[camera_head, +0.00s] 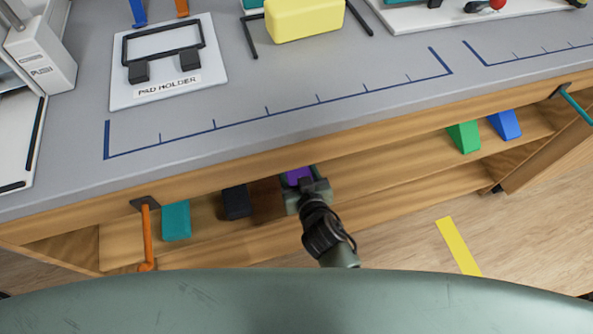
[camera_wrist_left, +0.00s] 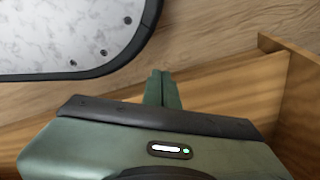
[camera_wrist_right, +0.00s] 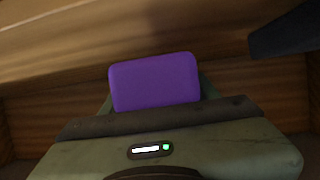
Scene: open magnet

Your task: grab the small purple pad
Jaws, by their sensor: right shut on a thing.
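The small purple pad (camera_wrist_right: 155,82) sits between the fingers of my right gripper (camera_wrist_right: 155,90), which is shut on it. In the head view a bit of the purple pad (camera_head: 298,176) shows beyond my right gripper (camera_head: 305,186), which reaches into the open shelf below the countertop. I cannot tell whether the pad touches the shelf. My left gripper (camera_wrist_left: 163,88) shows only in the left wrist view. Its fingers are together with nothing between them, near wooden boards and the floor.
A black block (camera_head: 236,202) and a teal block (camera_head: 176,221) stand on the shelf left of my right gripper. Green (camera_head: 464,137) and blue (camera_head: 505,125) wedges stand at its right. The countertop edge overhangs the shelf. A pad holder board (camera_head: 168,62) lies on the counter.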

